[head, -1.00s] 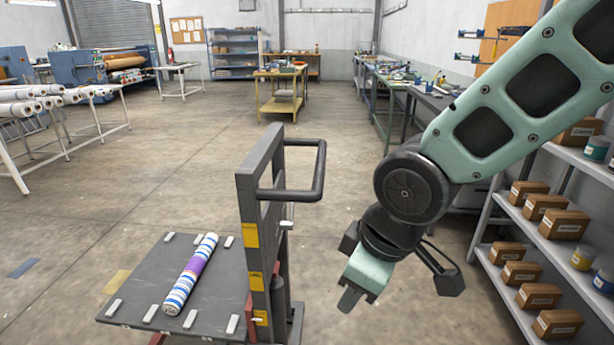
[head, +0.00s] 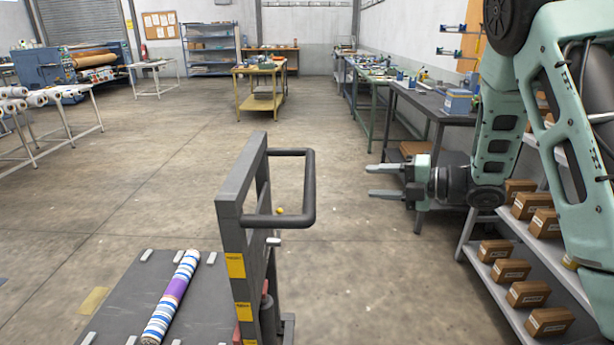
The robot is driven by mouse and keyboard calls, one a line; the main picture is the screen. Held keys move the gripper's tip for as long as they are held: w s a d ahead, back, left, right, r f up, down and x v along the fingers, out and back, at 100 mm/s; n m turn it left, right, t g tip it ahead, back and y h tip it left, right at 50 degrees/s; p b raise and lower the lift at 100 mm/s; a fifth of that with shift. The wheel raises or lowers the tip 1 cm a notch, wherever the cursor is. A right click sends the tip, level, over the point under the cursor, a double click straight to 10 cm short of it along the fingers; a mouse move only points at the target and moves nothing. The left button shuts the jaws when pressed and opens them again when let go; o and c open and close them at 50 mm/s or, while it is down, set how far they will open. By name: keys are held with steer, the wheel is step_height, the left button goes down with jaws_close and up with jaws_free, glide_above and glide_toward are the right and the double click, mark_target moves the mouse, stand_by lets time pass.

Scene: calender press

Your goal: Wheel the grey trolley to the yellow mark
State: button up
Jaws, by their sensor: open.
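The grey trolley (head: 215,301) stands at the lower left of centre, with a flat deck, an upright frame and a dark loop handle (head: 312,190) on its right side. A striped roll (head: 172,297) lies on the deck. A faded yellow mark (head: 92,300) is on the floor just left of the deck. My gripper (head: 370,181) is open and empty, its two fingers pointing left towards the handle. In the picture a gap separates the fingertips from the handle. The trolley's lower part is cut off by the picture's bottom edge.
A shelf with brown boxes (head: 529,293) stands close on the right, beside my arm. A dark workbench (head: 432,100) is behind my gripper. A yellow table (head: 258,87) stands further back. The floor between the trolley and the roll racks (head: 62,110) is clear.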

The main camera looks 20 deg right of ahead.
mark_target(309, 179)
steer(key=p+x, duration=0.4)
steer(key=x, duration=1.3)
steer(key=shift+w+a, duration=0.1)
steer(key=shift+a, duration=0.05)
jaws_close()
